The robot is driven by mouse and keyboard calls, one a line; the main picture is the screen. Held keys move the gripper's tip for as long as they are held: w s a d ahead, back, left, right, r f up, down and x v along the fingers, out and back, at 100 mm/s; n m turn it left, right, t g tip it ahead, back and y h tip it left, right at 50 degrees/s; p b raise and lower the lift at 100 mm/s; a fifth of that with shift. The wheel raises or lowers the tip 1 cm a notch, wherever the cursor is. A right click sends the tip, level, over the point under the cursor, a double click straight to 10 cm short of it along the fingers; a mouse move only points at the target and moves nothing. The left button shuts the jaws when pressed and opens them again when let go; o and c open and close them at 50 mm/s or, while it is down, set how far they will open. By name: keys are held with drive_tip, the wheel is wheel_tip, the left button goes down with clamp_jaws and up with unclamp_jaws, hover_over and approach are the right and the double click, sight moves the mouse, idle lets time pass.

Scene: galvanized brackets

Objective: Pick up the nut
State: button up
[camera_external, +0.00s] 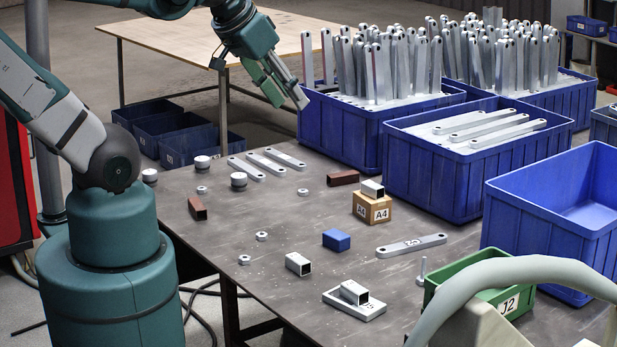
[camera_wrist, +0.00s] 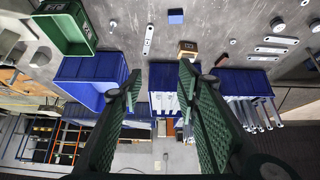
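Several small light-grey ring-shaped nuts lie apart on the dark table. In the external view one nut (camera_external: 303,191) is near the brown block, another nut (camera_external: 202,190) is at the left, and two nuts (camera_external: 261,236) (camera_external: 244,260) are nearer the front. A small round piece that looks like a nut (camera_wrist: 232,41) shows in the wrist view. My gripper (camera_external: 287,98) is raised beyond the table's far left side, beside a blue crate and well away from the nuts. In the wrist view my gripper (camera_wrist: 160,82) has its green fingers spread and empty.
Blue crates (camera_external: 340,145) of metal bars line the table's far right side. A green bin (camera_external: 470,310) is at the front right. An A4 box (camera_external: 372,209), brown block (camera_external: 342,178), blue block (camera_external: 337,240) and flat bracket (camera_external: 411,246) lie around the nuts. Bare table separates them.

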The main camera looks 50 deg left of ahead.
drive_tip(key=w+a+f+n+g+b, duration=0.2)
drive_tip(key=a+f+n, duration=0.1)
drive_tip(key=f, duration=0.4)
drive_tip(key=n+g+b, duration=0.4)
drive_tip(key=n+g, duration=0.1)
drive_tip(key=n, duration=0.6)
approach(245, 260)
drive_tip(key=shift+w+a+f, duration=0.15)
drive_tip(key=shift+w+a, duration=0.3)
drive_tip(key=shift+a, duration=0.25)
drive_tip(key=shift+f, duration=0.15)
drive_tip(key=shift+f+b, duration=0.4)
drive_tip(key=shift+f, duration=0.75)
drive_tip(key=shift+a+f+b, duration=0.1)
drive_tip(key=shift+f+b, duration=1.15)
drive_tip(key=shift+f, duration=1.35)
